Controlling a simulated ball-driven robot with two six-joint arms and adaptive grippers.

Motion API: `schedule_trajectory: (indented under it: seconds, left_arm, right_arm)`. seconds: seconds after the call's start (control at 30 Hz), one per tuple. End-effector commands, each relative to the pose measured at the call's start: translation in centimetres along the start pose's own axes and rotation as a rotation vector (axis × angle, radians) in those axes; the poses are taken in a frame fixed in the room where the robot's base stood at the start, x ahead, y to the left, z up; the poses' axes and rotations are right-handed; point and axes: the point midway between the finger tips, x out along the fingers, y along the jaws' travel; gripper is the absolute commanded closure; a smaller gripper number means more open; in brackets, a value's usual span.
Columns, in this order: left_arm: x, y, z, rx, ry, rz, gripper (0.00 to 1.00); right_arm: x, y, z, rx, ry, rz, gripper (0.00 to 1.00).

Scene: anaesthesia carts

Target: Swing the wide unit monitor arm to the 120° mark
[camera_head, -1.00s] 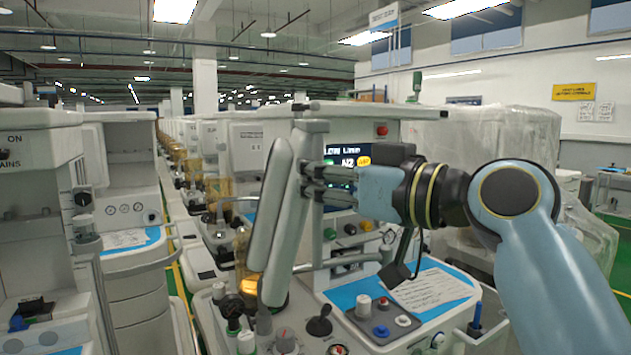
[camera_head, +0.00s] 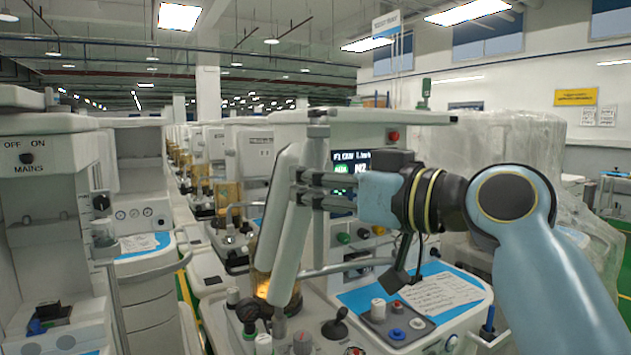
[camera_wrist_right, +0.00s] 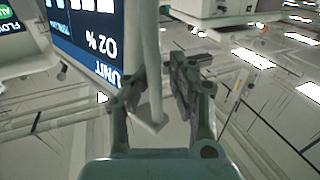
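The monitor arm's grey-white monitor panel (camera_head: 290,235) stands nearly edge-on and tilted in the head view, in front of the wide unit (camera_head: 400,130). My right gripper (camera_head: 300,189) comes from the right, with its two fingers apart at the panel's upper part. In the right wrist view my right gripper (camera_wrist_right: 155,92) has a finger on each side of a pale edge bar (camera_wrist_right: 150,60). A lit screen (camera_wrist_right: 95,40) with "O2 %" lies left of the bar. Whether the fingers touch the bar is unclear. No angle mark is legible. My left gripper is not in view.
The unit's worktop (camera_head: 425,290) holds a paper sheet, knobs and a black joystick (camera_head: 335,325) below the panel. A lit display (camera_head: 352,165) is behind my gripper. Another cart (camera_head: 45,200) stands at the left. A plastic-wrapped unit (camera_head: 510,140) stands behind.

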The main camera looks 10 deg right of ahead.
Motion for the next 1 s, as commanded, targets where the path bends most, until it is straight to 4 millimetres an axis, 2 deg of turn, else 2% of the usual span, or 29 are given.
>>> schedule_trajectory:
  seconds: [0.07,0.33,0.47,0.8,1.0]
  left_arm:
    - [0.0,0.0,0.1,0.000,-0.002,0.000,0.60]
    - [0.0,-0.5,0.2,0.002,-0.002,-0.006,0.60]
    - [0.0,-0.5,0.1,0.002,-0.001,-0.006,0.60]
    - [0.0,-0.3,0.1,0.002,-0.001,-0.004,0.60]
    - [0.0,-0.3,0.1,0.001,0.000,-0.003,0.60]
  right_arm:
    - [0.0,0.1,-0.1,-0.002,0.003,0.002,0.64]
    - [0.0,0.1,-0.3,-0.004,0.007,0.004,0.64]
    - [-0.8,0.2,-0.2,-0.007,0.004,0.005,0.64]
    - [-7.3,0.1,0.0,-0.011,-0.002,0.002,0.64]
    - [-10.1,0.0,0.0,-0.008,-0.003,0.001,0.64]
